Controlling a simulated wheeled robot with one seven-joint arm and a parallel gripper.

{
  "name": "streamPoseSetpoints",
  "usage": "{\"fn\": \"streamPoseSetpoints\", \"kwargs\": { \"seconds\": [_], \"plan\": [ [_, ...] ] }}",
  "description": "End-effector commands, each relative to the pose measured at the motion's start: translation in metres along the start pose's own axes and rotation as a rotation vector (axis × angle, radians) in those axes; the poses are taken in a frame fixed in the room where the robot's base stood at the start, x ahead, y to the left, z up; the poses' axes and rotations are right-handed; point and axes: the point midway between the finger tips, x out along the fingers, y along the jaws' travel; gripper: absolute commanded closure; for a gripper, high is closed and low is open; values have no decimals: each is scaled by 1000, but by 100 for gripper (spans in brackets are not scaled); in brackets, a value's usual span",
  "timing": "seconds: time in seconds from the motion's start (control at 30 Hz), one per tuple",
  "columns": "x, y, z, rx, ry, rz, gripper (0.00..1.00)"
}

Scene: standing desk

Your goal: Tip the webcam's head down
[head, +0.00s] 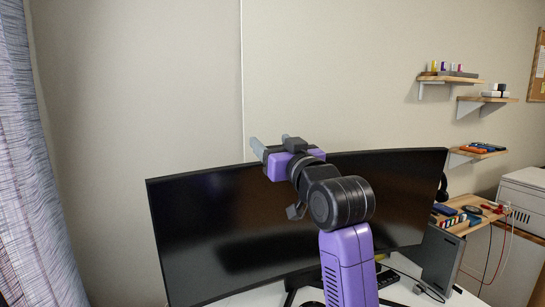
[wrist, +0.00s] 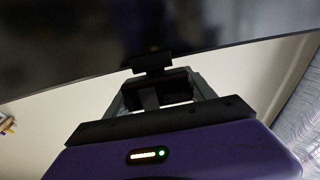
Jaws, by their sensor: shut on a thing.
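The webcam (wrist: 176,86) is a small dark box at the monitor's edge in the wrist view, with a short dark mount (wrist: 151,62) reaching to the monitor. My gripper (wrist: 162,90) has its grey fingers on either side of the webcam's head and is shut on it. In the head view my gripper (head: 272,151) is at the top edge of the monitor (head: 200,230), left of its middle. There the webcam is largely hidden by my gripper, and its tilt is hard to tell.
A striped curtain (head: 35,170) hangs at the left. Wall shelves (head: 455,79) with small items are at the right. A wooden organiser (head: 470,213), a dark box (head: 440,257) and a printer-like white unit (head: 525,195) stand right of the monitor. The wall above the monitor is clear.

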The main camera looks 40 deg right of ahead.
Motion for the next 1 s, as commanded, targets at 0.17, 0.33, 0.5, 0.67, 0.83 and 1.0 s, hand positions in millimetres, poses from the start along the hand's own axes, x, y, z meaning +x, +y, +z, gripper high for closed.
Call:
{"fn": "streamPoseSetpoints", "kwargs": {
  "seconds": [0.17, 0.33, 0.5, 0.67, 0.83, 1.0],
  "plan": [
    [-3, 0, 3, 0, 100, -1, 77],
    [-4, 0, -2, 1, 144, -1, 77],
    [-4, 0, -4, 0, 150, 0, 77],
    [-4, 0, -4, 0, 149, 0, 77],
    [-4, 0, -4, 0, 149, 0, 15],
    [-4, 0, -4, 0, 149, 0, 15]
  ]
}}
